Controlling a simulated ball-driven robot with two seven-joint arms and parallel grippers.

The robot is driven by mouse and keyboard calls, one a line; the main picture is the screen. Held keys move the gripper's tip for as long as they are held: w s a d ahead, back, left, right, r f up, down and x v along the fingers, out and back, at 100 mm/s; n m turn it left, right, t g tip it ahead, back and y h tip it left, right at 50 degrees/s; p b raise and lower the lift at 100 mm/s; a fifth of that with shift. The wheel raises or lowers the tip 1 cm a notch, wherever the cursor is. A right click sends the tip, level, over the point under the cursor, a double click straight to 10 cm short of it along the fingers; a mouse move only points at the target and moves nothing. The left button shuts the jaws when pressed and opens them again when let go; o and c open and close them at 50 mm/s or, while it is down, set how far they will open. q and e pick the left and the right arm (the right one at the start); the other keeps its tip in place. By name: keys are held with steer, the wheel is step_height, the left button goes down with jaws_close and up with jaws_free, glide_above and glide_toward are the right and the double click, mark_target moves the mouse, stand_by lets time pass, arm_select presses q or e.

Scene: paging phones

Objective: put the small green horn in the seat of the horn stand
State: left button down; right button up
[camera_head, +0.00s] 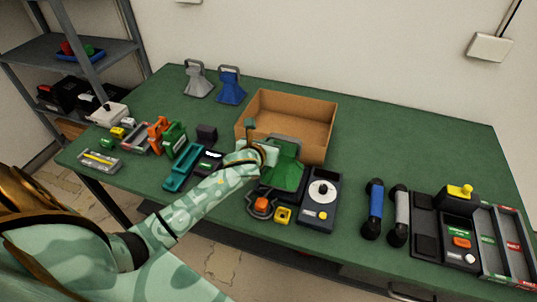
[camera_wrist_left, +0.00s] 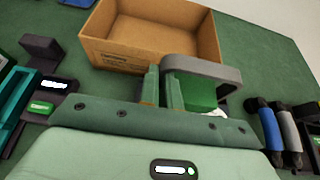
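The small green horn (camera_head: 286,172) with its grey handle is at the middle of the table, in front of the cardboard box. It also shows in the left wrist view (camera_wrist_left: 201,93), with the handle loop arching to the right. My left gripper (camera_head: 252,138) is at the handle's left side; its fingers (camera_wrist_left: 163,88) appear closed on the handle. Whether the horn's lower rim touches the table cannot be told. A dark stand-like piece (camera_head: 206,134), with a white-and-green-labelled panel in front, is left of my gripper and may be the horn stand. My right gripper is out of view.
The open cardboard box (camera_head: 318,132) stands just behind the horn. A grey horn (camera_head: 197,82) and a blue horn (camera_head: 231,88) stand at the back left. A dialled device (camera_head: 320,200) is close in front. Handsets (camera_head: 374,208) and panels fill the right.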

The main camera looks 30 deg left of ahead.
arm_select(q)
steer(key=shift+w+a+f, duration=0.15)
steer(key=shift+w+f, duration=0.35)
step_height(320, 180, down, 4)
steer(key=shift+w+r+b, duration=0.1)
steer(key=shift+r+b, duration=0.15)
steer(key=shift+b, duration=0.7)
steer(key=c, duration=1.6)
jaws_free()
steer(key=shift+f, duration=0.1)
